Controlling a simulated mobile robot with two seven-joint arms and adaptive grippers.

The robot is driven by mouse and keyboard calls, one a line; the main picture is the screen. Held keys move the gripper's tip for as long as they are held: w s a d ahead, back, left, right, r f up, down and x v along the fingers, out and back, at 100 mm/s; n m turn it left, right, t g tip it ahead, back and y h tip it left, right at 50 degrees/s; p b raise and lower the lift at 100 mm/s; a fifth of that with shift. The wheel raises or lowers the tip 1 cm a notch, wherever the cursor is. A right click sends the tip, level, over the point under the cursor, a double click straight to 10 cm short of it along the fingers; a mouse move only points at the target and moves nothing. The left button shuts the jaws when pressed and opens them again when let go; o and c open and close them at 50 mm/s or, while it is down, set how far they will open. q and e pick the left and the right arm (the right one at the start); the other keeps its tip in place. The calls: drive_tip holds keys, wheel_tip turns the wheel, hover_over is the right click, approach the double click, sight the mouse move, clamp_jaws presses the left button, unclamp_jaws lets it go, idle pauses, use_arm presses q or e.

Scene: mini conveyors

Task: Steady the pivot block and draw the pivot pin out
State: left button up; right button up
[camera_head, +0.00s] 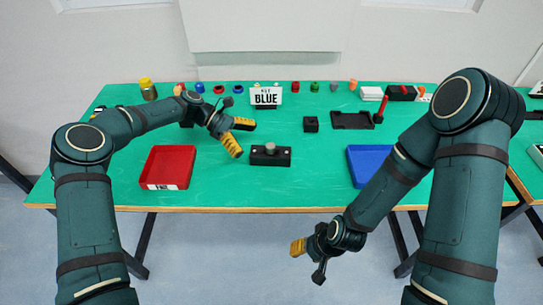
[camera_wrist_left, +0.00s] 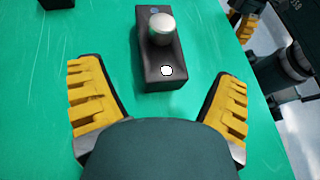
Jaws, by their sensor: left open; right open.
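The pivot block (camera_head: 283,158) is a small black block on the green table, near its front edge. The pivot pin (camera_head: 270,147) shows as a silver round head on top of it. In the left wrist view the block (camera_wrist_left: 163,76) lies ahead, between the fingers' lines, with the pin head (camera_wrist_left: 161,28) standing up from it. My left gripper (camera_head: 239,137) is open and empty, just left of the block and apart from it. Its yellow-padded fingers also show in the left wrist view (camera_wrist_left: 158,108). My right gripper (camera_head: 306,259) is open, in front of the table and away from the block.
A red tray (camera_head: 168,187) lies left of the block and a blue tray (camera_head: 356,180) right of it.

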sight(263, 150)
use_arm(q)
drive_tip(key=x, duration=0.6)
drive_tip(key=shift+d+f+b, duration=0.15)
drive_tip(key=shift+d+b, duration=0.05)
drive_tip(key=shift+b, duration=0.15)
drive_tip(key=shift+s+d+f, duration=0.2)
drive_tip(key=shift+d+f, duration=0.1)
drive_tip(key=shift+d, duration=0.1)
drive_tip(key=shift+o, duration=0.3)
drive_tip(key=c, duration=0.5)
drive_tip(key=shift+c, duration=0.2)
drive_tip(key=o, duration=0.5)
drive_tip(key=shift+w+f, duration=0.1)
